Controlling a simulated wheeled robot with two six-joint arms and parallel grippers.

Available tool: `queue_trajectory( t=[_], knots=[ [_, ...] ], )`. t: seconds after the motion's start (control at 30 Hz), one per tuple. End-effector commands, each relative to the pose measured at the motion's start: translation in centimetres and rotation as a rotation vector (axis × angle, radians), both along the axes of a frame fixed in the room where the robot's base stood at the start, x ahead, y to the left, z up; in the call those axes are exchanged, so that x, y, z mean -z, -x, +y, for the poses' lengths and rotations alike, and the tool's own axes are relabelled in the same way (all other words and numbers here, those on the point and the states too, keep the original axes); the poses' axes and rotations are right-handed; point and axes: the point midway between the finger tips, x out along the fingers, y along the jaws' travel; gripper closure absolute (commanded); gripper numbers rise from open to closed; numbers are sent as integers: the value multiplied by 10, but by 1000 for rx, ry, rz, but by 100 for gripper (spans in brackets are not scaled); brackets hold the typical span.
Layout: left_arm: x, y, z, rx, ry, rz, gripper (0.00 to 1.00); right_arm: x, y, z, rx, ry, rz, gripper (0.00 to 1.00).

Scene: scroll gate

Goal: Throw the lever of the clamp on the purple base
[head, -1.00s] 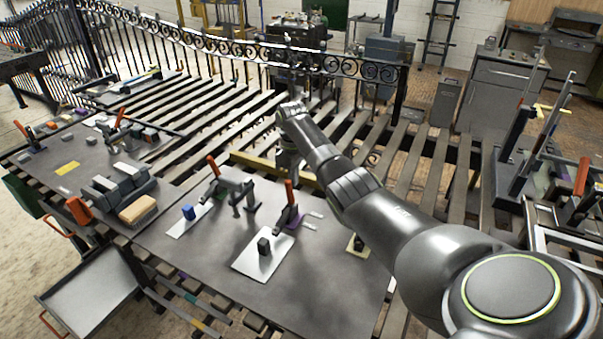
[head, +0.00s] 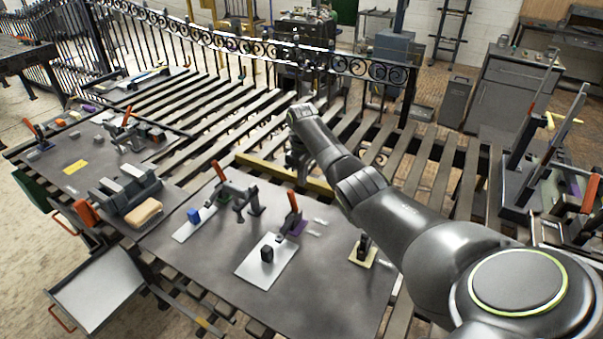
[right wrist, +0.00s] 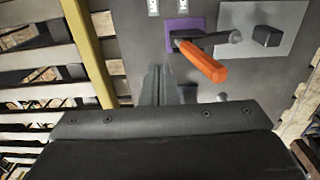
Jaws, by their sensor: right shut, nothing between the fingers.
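The clamp on the purple base (head: 299,228) stands at the right part of the near table. Its orange lever (head: 293,201) stands up, tilted slightly. In the right wrist view the orange lever (right wrist: 204,63) points toward the camera, above the purple base (right wrist: 184,27). My right gripper (head: 297,168) hangs just behind the lever in the head view, partly hidden by my own wrist. In the right wrist view its fingers (right wrist: 158,72) are together and empty, left of the lever and apart from it. My left gripper is not in view.
A dark block (head: 267,254) stands on a white plate (head: 250,272) in front of the clamp. Another orange-levered clamp (head: 219,172) stands to the left, by a blue block (head: 194,215). A yellow-based piece (head: 363,254) is at right. A yellow bar (head: 270,170) runs behind the table.

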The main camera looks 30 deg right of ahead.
Motion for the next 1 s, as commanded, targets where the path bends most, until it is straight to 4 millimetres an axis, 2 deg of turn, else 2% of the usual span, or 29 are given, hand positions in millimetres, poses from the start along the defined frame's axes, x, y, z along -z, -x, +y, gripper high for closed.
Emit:
queue_trajectory(
  t=[0.27, 0.5, 0.7, 1.0],
  knots=[
    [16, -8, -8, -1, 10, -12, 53, -49, -1, -1, -1, 1, -5, 100],
    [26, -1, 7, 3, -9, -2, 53, -88, -1, -2, 1, 1, -3, 100],
    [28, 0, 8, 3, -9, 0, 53, -100, 0, -2, 1, 0, 0, 100],
    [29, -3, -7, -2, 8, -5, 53, -101, 0, -2, 1, 0, 0, 100]
  ],
)
